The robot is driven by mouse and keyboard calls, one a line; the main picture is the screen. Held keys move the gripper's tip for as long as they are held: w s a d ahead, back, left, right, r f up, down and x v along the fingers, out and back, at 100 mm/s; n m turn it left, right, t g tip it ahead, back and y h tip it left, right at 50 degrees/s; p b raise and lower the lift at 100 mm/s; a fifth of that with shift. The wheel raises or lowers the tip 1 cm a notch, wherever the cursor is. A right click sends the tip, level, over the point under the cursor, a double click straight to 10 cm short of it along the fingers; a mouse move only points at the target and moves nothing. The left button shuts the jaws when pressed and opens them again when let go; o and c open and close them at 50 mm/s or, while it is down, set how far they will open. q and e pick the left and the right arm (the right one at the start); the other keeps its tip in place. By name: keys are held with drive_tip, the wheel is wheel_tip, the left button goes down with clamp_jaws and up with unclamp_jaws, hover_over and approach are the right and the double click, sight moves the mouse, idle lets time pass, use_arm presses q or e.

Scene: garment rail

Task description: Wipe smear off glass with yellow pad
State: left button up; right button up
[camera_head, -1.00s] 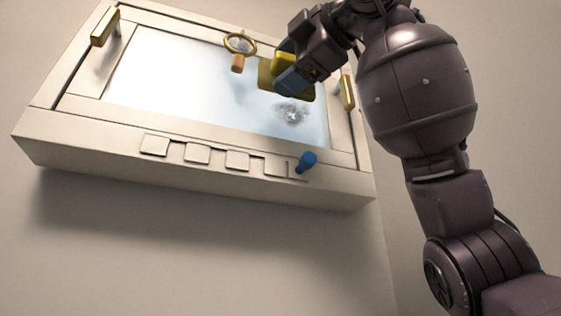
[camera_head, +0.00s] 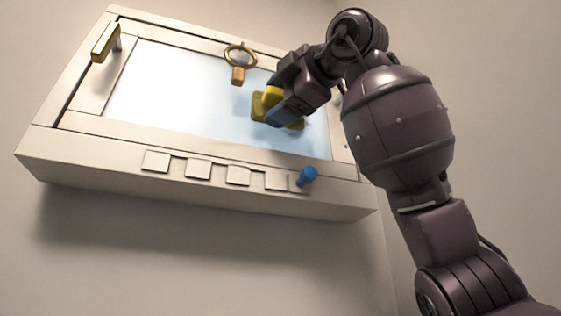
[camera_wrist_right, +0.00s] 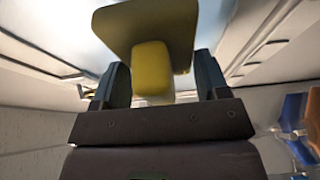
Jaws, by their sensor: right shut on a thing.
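The yellow pad (camera_head: 259,106) is at the right part of the glass (camera_head: 170,85), partly hidden behind my right gripper (camera_head: 279,110). In the right wrist view the pad (camera_wrist_right: 152,68) shows a wide plate with a block handle, and my right gripper (camera_wrist_right: 158,85) is shut on that handle. The pad lies at or very near the glass; I cannot tell if it touches. No smear shows on the visible glass; the area behind the pad and gripper is hidden. My left gripper is not in view.
The glass sits in a pale wall-mounted frame (camera_head: 90,145). A gold ring with an orange tag (camera_head: 238,75) hangs in front of the glass. A gold handle (camera_head: 106,42) is at the upper left. A blue knob (camera_head: 307,176) and several pale square buttons (camera_head: 198,168) line the lower edge.

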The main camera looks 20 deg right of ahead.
sight(304, 130)
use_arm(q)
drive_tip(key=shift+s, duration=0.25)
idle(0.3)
use_arm(e)
drive_tip(key=shift+w, duration=0.15)
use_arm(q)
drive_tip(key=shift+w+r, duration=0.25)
use_arm(e)
drive_tip(key=shift+w, duration=0.65)
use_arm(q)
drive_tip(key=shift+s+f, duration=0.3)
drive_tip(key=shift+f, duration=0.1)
use_arm(e)
drive_tip(key=shift+d, duration=2.1)
